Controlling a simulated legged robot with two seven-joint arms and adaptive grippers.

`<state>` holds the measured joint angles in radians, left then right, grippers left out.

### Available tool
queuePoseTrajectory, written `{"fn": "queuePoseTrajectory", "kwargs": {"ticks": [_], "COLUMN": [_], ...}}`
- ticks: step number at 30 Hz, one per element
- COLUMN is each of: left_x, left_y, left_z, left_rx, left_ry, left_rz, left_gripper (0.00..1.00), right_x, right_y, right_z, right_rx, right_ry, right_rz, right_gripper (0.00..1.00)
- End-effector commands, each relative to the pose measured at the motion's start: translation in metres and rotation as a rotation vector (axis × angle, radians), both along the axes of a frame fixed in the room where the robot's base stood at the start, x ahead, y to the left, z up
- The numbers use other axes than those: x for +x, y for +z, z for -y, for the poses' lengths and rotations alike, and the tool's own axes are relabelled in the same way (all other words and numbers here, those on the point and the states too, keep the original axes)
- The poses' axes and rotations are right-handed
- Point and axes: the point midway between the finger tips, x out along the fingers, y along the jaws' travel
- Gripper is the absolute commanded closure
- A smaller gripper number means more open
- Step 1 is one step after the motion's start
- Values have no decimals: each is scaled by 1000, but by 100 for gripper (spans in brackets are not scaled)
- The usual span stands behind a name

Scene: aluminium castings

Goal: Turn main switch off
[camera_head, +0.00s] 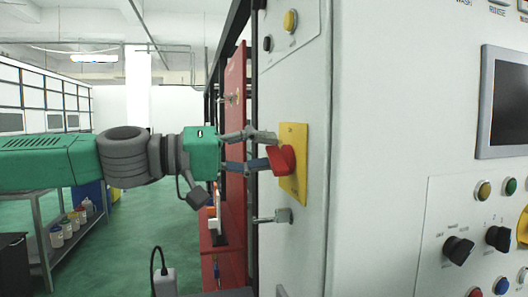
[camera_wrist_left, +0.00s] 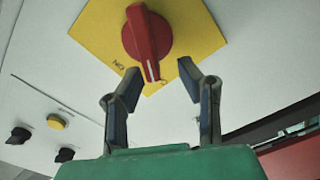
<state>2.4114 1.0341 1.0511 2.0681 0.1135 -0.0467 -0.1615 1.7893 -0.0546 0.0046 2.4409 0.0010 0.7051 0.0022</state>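The main switch is a red rotary knob (camera_head: 281,160) on a yellow plate (camera_head: 293,150), on the side of the white cabinet. The knob (camera_wrist_left: 148,35) also shows in the left wrist view, its white mark toward the gripper and black lettering beside it on the plate (camera_wrist_left: 195,32). My left gripper (camera_head: 270,151) reaches in from the left, close to the knob. Its fingers are open, with the knob's near end between the fingertips (camera_wrist_left: 160,72) and gaps visible on both sides. Contact cannot be told. My right gripper is not in view.
A metal latch (camera_head: 272,217) sticks out below the plate. The cabinet front carries a screen (camera_head: 505,100), black selector knobs (camera_head: 458,250) and buttons. A red panel (camera_head: 236,150) stands behind the gripper.

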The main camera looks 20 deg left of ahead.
Motion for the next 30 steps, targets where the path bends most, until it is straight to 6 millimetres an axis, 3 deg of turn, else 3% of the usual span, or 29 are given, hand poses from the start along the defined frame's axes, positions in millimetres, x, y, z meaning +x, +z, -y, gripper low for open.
{"fn": "queuePoseTrajectory", "kwargs": {"ticks": [11, 21, 30], "left_x": [-8, -38, -57], "left_y": [3, 3, 1], "left_z": [-6, -56, -86], "left_rx": [0, -2, -3], "left_ry": [-2, -1, -1], "left_rz": [7, 8, 5], "left_gripper": [68, 68, 68], "right_x": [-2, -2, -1], "right_y": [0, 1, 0], "right_z": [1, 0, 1], "right_rx": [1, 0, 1], "right_ry": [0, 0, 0], "right_rz": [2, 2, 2], "right_gripper": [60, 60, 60]}}
